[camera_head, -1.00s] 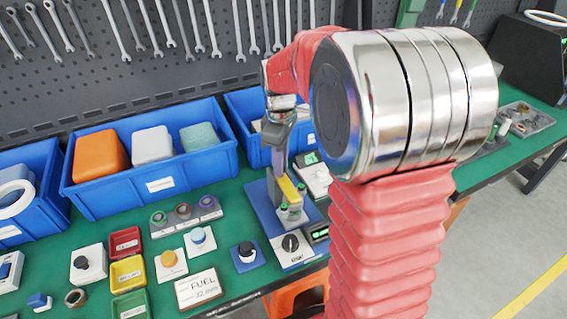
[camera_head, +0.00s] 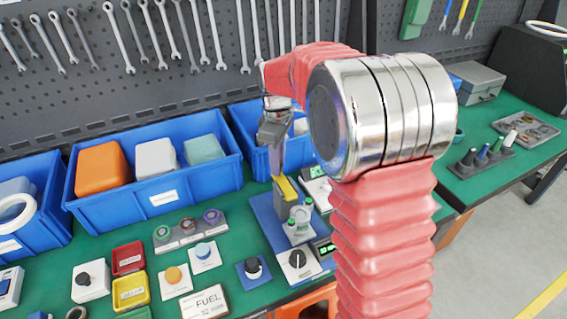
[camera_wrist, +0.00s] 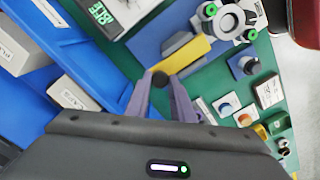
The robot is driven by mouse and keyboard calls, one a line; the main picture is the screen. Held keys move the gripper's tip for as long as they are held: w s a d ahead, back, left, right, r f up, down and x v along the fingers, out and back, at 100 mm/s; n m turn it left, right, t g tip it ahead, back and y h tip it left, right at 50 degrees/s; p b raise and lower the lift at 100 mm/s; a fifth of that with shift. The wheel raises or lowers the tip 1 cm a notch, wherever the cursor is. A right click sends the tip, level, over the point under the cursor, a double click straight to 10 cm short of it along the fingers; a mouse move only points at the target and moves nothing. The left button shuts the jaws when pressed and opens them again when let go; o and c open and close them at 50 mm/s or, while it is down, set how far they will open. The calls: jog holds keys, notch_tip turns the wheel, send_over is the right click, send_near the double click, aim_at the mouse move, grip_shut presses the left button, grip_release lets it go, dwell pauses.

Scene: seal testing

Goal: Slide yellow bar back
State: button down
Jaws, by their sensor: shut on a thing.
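The yellow bar (camera_head: 286,188) lies on a grey block on the blue-based test fixture (camera_head: 265,212). My gripper (camera_head: 279,168) points down over the bar's back end. The bar's underside and the contact inside the jaws are hidden.
A blue bin (camera_head: 152,200) with coloured boxes is at left, and another blue bin (camera_head: 247,118) is close behind my gripper. A device with a green display (camera_head: 310,172) is right of the bar. A black dial (camera_head: 298,259) is in front.

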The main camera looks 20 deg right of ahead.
jog(key=shift+w+r, duration=0.1)
jog(key=shift+w, duration=0.2)
jog(key=c, duration=1.8)
grip_release()
jog(key=shift+o, duration=1.3)
notch_tip(320, 180, up, 14)
jog(key=shift+f, duration=0.2)
